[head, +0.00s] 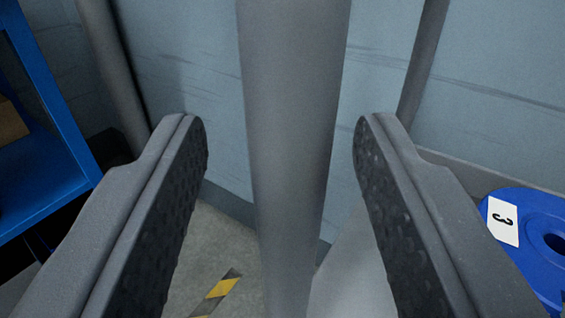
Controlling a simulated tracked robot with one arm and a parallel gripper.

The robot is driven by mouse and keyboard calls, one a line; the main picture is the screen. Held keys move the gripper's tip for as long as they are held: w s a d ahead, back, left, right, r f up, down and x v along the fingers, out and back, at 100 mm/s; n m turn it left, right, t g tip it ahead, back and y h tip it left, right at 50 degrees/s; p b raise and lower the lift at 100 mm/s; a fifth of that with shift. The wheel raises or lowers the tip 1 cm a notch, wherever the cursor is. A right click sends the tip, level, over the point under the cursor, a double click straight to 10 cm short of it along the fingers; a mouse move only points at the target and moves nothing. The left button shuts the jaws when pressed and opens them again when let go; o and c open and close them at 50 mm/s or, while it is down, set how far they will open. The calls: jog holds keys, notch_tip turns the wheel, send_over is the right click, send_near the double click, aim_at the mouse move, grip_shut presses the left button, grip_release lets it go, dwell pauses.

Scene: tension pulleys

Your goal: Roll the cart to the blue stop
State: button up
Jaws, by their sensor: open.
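My gripper (283,130) is open, with its two dark, dimpled finger pads wide apart. A thick grey upright post (293,100) stands in the gap between the fingers, with space showing on both sides of it. I cannot tell how far beyond the fingertips it is, or whether it belongs to the cart. No cart can be made out for certain. I see nothing that is clearly the blue stop.
A blue shelf frame (45,90) with a brown box (10,122) is at left. Behind are a blue-grey wall (195,60) and thinner grey posts. Yellow-black tape (220,288) marks the floor.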

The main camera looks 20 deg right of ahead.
jog(key=p+v, duration=0.1)
jog(key=v, duration=1)
dwell(0.3)
dwell(0.3)
jog(key=a+r+y, duration=0.2)
jog(key=a+r, duration=0.1)
jog(key=r, duration=0.6)
jog(key=a+r+y, duration=0.1)
jog(key=a+r, duration=0.2)
jog(key=r, duration=0.7)
jog(key=s+a+r+n+y, duration=0.15)
jog(key=s+r, duration=0.25)
jog(key=r, duration=0.5)
jog(key=s+a+r+n+y, duration=0.1)
jog(key=s+a+r, duration=0.2)
jog(key=r, duration=0.7)
jog(key=s+a+r, duration=0.1)
jog(key=s+r, duration=0.6)
jog(key=s, duration=0.3)
jog(key=s+a+r+n+g, duration=0.1)
jog(key=s+r, duration=0.6)
jog(key=s, duration=0.3)
jog(key=s+a+r, duration=0.1)
jog(key=s+r, duration=0.6)
jog(key=s, duration=0.3)
jog(key=shift+s+n+y, duration=0.3)
jog(key=shift+n+y, duration=0.05)
jog(key=shift+y, duration=0.1)
